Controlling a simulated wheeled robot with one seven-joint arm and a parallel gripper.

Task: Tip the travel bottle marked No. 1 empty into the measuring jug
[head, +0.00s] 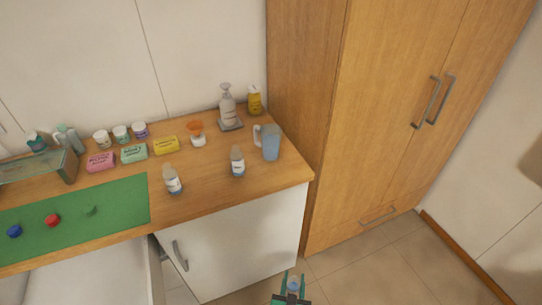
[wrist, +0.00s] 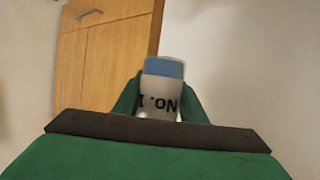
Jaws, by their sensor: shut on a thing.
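My gripper (head: 291,286) is at the bottom of the head view, in front of the counter and well away from the jug. It is shut on the travel bottle marked No. 1 (wrist: 160,90). In the wrist view the bottle sits between the green fingers, with a white label reading "No. 1" upside down and a blue part above it. The measuring jug (head: 271,143), bluish and see-through with a handle on its left, stands upright near the counter's right end.
Two similar small bottles stand on the counter, one (head: 237,161) just left of the jug and one (head: 172,179) farther left. A pump bottle (head: 228,108), a yellow bottle (head: 255,100) and an orange funnel (head: 196,128) stand behind. A tall wooden cupboard (head: 390,110) rises right of the counter.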

